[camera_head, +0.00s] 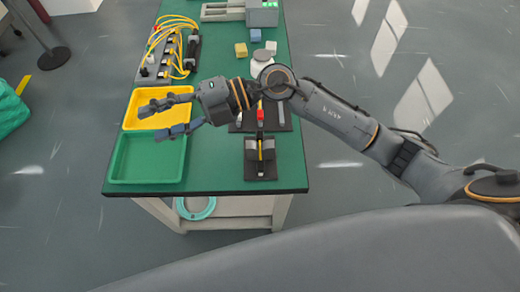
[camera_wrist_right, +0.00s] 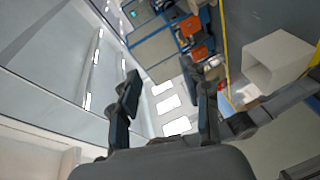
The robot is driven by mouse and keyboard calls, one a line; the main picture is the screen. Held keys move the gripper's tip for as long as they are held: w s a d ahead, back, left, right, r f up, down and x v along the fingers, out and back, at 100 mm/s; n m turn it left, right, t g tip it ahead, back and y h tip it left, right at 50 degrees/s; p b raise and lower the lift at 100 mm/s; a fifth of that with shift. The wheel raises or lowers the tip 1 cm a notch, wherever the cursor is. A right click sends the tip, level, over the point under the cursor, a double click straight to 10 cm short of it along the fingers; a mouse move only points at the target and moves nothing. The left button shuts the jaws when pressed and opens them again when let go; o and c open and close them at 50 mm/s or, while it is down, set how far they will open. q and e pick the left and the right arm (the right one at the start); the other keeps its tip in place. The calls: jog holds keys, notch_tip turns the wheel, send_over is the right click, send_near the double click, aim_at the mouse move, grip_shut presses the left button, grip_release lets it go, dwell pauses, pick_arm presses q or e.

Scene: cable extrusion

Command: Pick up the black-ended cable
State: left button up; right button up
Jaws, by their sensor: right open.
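Several yellow cables (camera_head: 178,20) loop over a grey connector block (camera_head: 155,62) at the table's back left. Some of their ends look dark, but I cannot tell which one is the black-ended cable. My right gripper (camera_head: 154,121) reaches in from the right, with its fingers pointing left above the yellow tray (camera_head: 128,122) and the green tray (camera_head: 116,168). Its fingers are apart with nothing between them. In the right wrist view my right gripper (camera_wrist_right: 167,108) is also open and empty, and no cable shows there. My left gripper is not in view.
A dark stand (camera_head: 250,171) with a small yellow-and-black piece stands near the front right edge. A red-tipped item (camera_head: 260,115) lies on a dark mat behind it. Yellow (camera_head: 241,50) and blue (camera_head: 255,35) blocks sit farther back. The table (camera_head: 218,170) has clear green surface at front centre.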

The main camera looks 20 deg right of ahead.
jog(key=w+d+f+n+g+h, duration=0.1)
jog(key=w+d+f+h, duration=0.1)
jog(key=d+f+h, duration=0.55)
jog(key=m+t+h+p, duration=0.1)
jog(key=m+h+p, duration=0.1)
jog(key=h, duration=0.6)
send_over(260, 135)
jog(key=f, duration=0.8)
jog(key=s+f, duration=0.1)
jog(key=f, duration=0.4)
jog(key=shift+d, duration=0.35)
jog(key=f, duration=0.1)
jog(key=f+p, duration=0.1)
jog(key=f, duration=0.1)
jog(key=shift+w+a+f, duration=0.3)
jog(key=shift+w+a, duration=0.05)
jog(key=shift+f, duration=0.6)
grip_shut()
